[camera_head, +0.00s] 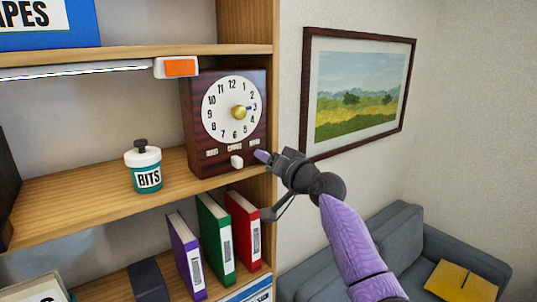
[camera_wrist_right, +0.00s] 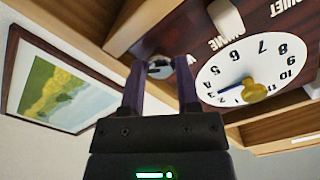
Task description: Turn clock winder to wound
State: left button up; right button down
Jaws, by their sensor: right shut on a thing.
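The clock (camera_head: 198,120) is a dark wood case on the upper shelf with a white dial, a gold centre knob and a blue hand near 3. The right wrist view shows its dial upside down (camera_wrist_right: 245,92). My right gripper (camera_head: 263,156) is at the case's lower right corner, its purple fingers closed on the winder. In the right wrist view, the winder (camera_wrist_right: 160,68) is a small pale disc with a dark part, partly covered between the fingertips (camera_wrist_right: 160,72). Its setting cannot be read. My left gripper is out of view.
A white knob (camera_head: 237,161) sits below the clock's labels, close to my gripper. A BITS jar (camera_head: 146,180) stands left on the shelf (camera_head: 90,205). Binders (camera_head: 215,235) stand below. A framed picture (camera_head: 357,92) and a sofa (camera_head: 400,240) are to the right.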

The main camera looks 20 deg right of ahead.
jog(key=m+p, duration=0.4)
jog(key=m, duration=0.6)
jog(key=shift+m+p, duration=0.3)
jog(key=shift+m, duration=0.3)
jog(key=shift+c, duration=1.7)
grip_release()
